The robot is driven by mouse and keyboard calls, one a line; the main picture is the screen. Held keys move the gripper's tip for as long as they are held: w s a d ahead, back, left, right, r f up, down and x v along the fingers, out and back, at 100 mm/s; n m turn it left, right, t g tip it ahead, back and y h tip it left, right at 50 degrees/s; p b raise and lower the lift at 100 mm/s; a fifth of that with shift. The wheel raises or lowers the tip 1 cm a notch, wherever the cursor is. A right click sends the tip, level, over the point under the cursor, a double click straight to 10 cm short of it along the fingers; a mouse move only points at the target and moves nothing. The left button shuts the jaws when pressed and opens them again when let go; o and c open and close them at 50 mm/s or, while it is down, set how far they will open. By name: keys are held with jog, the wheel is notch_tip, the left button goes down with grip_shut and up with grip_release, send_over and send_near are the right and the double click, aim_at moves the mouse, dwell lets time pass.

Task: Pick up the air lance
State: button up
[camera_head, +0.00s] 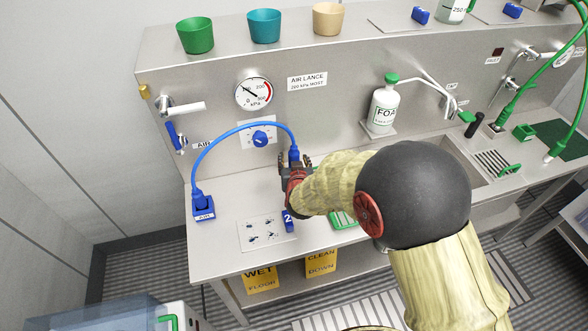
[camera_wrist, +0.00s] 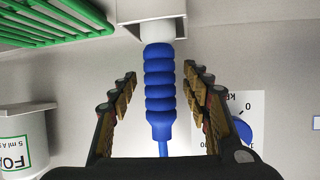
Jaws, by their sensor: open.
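The air lance (camera_head: 294,154) has a blue grip and stands on the bench, with a blue hose (camera_head: 240,126) arching left from its top. In the wrist view its ribbed blue grip (camera_wrist: 160,80) runs between my fingers, and one end sits in a white holder (camera_wrist: 150,24). My gripper (camera_head: 297,172) is at the lance in the head view. In the wrist view my gripper (camera_wrist: 159,72) is open, with a finger on each side of the grip and gaps between. My fingers and arm hide the lance's lower part in the head view.
The hose's other end meets a blue block (camera_head: 203,207) on the bench's left. A gauge (camera_head: 254,93) and a blue knob (camera_head: 260,138) are on the panel behind. A foam bottle (camera_head: 383,110) stands to the right. A green rack (camera_wrist: 55,22) is near the holder.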

jog(key=shift+c, duration=0.8)
grip_shut()
jog(key=shift+r, duration=0.1)
